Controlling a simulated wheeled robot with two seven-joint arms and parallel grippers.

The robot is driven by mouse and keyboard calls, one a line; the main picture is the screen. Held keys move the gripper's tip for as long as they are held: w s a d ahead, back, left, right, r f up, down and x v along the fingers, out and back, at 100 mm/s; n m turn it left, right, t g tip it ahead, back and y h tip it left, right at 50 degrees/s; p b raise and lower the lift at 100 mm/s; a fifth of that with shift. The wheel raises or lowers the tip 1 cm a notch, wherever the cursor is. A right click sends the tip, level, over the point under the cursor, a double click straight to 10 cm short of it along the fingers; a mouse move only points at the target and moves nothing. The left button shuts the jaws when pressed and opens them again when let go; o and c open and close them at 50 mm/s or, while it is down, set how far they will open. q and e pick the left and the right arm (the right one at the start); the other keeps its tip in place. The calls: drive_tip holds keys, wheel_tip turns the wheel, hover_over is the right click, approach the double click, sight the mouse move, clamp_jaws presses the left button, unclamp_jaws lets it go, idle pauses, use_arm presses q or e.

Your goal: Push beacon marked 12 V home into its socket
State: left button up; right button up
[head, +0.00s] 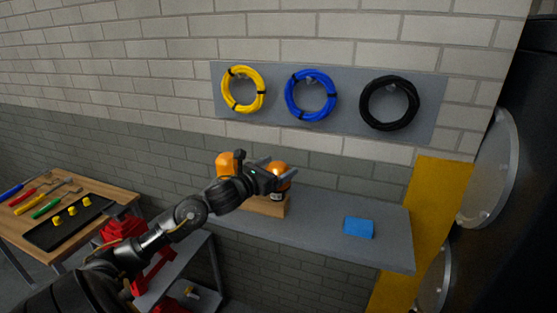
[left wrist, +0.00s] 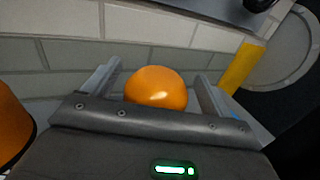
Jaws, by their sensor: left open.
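An orange domed beacon (head: 279,168) with a dark base and a small pale label stands at a wooden block (head: 268,207) on the grey shelf. A second orange beacon (head: 229,163) stands to its left, partly behind my arm. I cannot read the labels, so I cannot tell which is marked 12 V. My left gripper (head: 277,172) is open at the right-hand beacon. In the left wrist view, that orange dome (left wrist: 156,88) shows between the two spread fingers, and the other beacon (left wrist: 12,128) is at the left edge. The sockets and seating are hidden. My right gripper is not in view.
The grey shelf (head: 330,205) holds a blue block (head: 359,227) at right. Yellow, blue and black cable coils hang on a wall panel (head: 275,96). A wooden bench (head: 125,196) with tools and a black tray stands left. A yellow post (head: 425,215) stands right of the shelf.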

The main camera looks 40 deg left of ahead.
use_arm(q)
drive_tip(key=shift+w+d, duration=0.1)
drive_tip(key=shift+w, duration=1.05)
drive_tip(key=shift+s, duration=0.1)
drive_tip(key=c, duration=1.3)
drive_tip(key=shift+r, duration=0.1)
drive_tip(key=shift+c, duration=0.4)
